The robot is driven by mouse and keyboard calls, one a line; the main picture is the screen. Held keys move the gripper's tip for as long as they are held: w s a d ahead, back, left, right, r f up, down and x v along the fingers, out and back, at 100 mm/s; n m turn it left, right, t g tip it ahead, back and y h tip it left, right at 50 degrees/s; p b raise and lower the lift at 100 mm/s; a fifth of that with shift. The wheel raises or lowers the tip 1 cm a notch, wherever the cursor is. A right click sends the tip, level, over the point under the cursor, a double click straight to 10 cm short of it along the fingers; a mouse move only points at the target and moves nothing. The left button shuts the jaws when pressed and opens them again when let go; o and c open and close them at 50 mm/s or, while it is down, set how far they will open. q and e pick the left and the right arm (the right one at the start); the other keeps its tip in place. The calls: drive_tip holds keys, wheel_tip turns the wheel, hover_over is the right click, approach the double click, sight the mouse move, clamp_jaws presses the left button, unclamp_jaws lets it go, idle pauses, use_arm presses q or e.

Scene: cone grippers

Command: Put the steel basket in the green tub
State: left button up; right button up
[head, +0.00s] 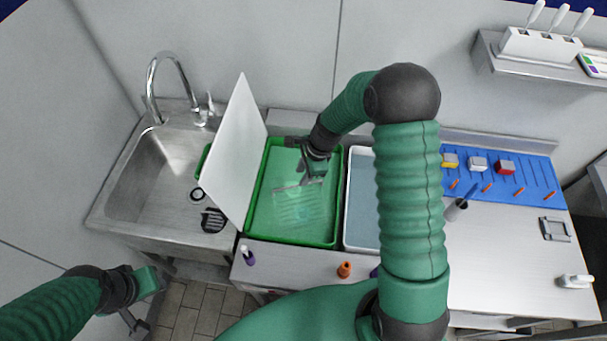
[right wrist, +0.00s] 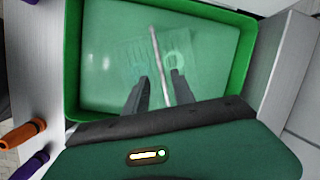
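The green tub (head: 335,225) stands left of centre on the counter in the head view and holds clear greenish water. The steel basket (head: 297,207) shows faintly as a wire mesh inside the tub, seemingly under the water. In the right wrist view its mesh (right wrist: 130,62) is pale, and a thin steel bar, seemingly its handle, runs between my right fingers. My right gripper (head: 313,178) is over the tub, its fingers apart with gaps on both sides of the bar. My left gripper (head: 146,298) is at the lower left, away from the tub; its fingers are unclear.
A white upright panel (head: 237,150) stands between the sink (head: 150,175) and the tub. A second, pale tub (head: 361,205) is close on the right, partly behind my right arm. Orange (head: 345,269) and purple (head: 248,256) items stand along the front edge.

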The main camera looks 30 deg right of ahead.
use_arm(q)
drive_tip(key=shift+a+f, duration=0.1)
drive_tip(key=shift+a, duration=0.05)
use_arm(e)
drive_tip(key=s+a+r+n+h, duration=0.1)
drive_tip(key=s+a+r+n, duration=0.2)
drive_tip(key=s+r+n, duration=0.2)
drive_tip(key=s+a+r+n+h, duration=0.1)
drive_tip(key=s+a+r+n, duration=0.3)
drive_tip(key=s+n, duration=0.6)
drive_tip(key=r+n, duration=0.1)
drive_tip(key=n, duration=0.4)
drive_tip(key=shift+s+r+n, duration=0.25)
drive_tip(key=shift+s+n, duration=0.1)
drive_tip(key=shift+n, duration=0.05)
use_arm(q)
drive_tip(key=shift+w, duration=0.1)
use_arm(e)
drive_tip(key=shift+w+d, duration=0.1)
